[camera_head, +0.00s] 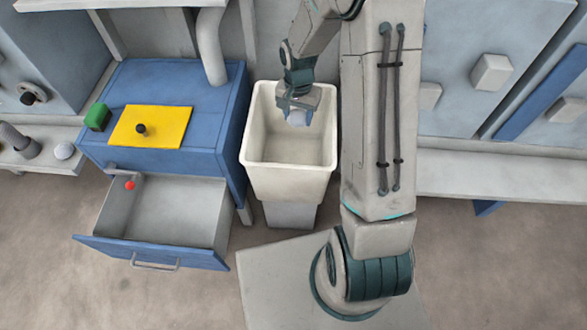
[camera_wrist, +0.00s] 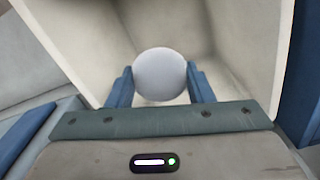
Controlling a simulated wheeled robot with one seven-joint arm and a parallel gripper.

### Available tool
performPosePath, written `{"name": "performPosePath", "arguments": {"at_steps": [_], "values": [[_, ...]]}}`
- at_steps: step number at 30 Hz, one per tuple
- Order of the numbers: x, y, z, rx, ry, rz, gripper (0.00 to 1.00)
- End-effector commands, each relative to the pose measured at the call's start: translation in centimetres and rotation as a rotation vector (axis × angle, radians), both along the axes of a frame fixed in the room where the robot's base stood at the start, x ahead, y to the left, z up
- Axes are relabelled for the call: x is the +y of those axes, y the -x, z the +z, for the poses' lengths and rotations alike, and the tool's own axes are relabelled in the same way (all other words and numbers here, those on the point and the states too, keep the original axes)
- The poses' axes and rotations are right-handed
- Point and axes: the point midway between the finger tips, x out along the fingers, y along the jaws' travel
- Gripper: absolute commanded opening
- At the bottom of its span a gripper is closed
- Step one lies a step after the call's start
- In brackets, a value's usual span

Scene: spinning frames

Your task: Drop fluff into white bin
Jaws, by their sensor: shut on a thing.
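The fluff (camera_wrist: 160,75) is a pale grey-white round ball, held between the two blue fingers of my gripper (camera_wrist: 160,88) in the wrist view. In the head view the fluff (camera_head: 297,118) shows as a small light patch below my gripper (camera_head: 296,108). The white bin (camera_head: 290,178) is a tall cream-white open container in the middle of the head view. My gripper points down over the bin's opening, toward its back part. The bin's inner walls (camera_wrist: 235,35) surround the ball in the wrist view. I cannot tell exactly how deep the ball is.
A blue cabinet (camera_head: 215,115) with a yellow panel (camera_head: 168,127) and a green block (camera_head: 97,117) stands left of the bin. Its drawer (camera_head: 165,245) is pulled open, with a red knob (camera_head: 129,185) inside.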

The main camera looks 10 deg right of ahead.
Motion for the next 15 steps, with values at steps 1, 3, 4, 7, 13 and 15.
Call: {"name": "performPosePath", "arguments": {"at_steps": [1,3,4,7,13,15], "values": [[0.00,0.00,-0.54,0.000,0.000,0.000,0.26],[0.00,0.00,-0.64,0.000,0.000,0.000,0.26],[0.00,0.00,-0.63,0.000,0.000,0.000,0.26],[0.00,-0.01,-0.55,0.000,0.000,0.000,0.26],[0.00,-0.01,-0.54,0.000,0.000,0.001,0.73],[0.00,-0.01,-0.54,0.000,0.000,0.001,0.73]]}}
